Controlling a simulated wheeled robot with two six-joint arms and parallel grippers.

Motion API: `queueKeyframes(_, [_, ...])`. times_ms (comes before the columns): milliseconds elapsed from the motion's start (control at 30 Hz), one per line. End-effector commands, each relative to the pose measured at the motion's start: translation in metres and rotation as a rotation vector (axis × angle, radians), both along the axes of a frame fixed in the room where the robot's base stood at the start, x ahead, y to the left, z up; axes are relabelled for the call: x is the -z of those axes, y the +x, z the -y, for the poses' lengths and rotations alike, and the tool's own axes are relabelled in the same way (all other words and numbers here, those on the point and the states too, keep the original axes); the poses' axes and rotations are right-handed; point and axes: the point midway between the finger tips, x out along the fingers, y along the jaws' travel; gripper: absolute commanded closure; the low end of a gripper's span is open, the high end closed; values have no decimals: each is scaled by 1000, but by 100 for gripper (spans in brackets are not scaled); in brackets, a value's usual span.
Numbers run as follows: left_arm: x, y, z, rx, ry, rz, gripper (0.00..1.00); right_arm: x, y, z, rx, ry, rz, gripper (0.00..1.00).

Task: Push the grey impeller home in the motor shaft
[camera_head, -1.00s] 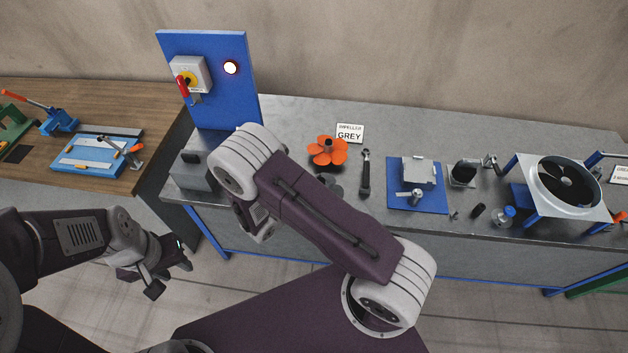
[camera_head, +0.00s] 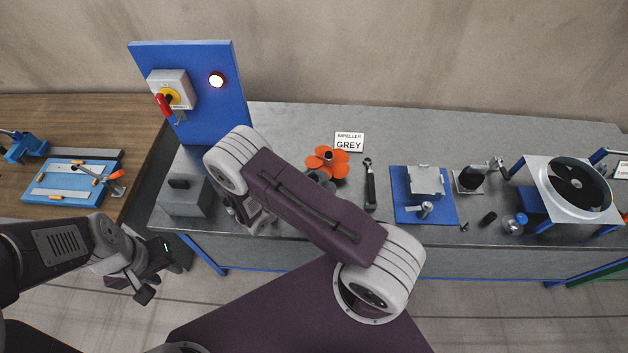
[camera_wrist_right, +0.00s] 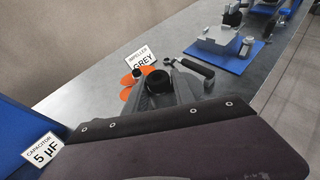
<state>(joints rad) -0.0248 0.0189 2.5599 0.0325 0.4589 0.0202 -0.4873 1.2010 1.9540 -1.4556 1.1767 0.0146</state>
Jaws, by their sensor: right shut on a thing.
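A dark grey bladed part (camera_head: 320,176), probably the grey impeller, shows beside my right forearm, overlapping the orange impeller (camera_head: 322,157) from this angle. My right gripper is mostly behind that forearm in the head view. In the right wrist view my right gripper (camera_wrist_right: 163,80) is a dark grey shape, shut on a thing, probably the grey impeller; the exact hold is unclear. My left gripper (camera_head: 158,272) is open and empty, left of the bench front.
The IMPELLER GREY card (camera_head: 349,142) lies behind the orange impeller. A blue switch panel (camera_head: 215,115) and grey box (camera_head: 185,196) are left.

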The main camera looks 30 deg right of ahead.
Motion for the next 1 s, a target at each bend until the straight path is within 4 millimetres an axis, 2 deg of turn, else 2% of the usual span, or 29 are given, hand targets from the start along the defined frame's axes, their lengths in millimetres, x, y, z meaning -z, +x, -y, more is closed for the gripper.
queueKeyframes(300, [36,0,0,0,0,0,64,39,0,0,0,-1,0,100])
queueKeyframes(433, [46,0,0,0,0,0,64,50,0,0,0,-1,0,100])
queueKeyframes(1000, [46,0,0,0,0,0,64,51,-2,0,1,0,5,100])
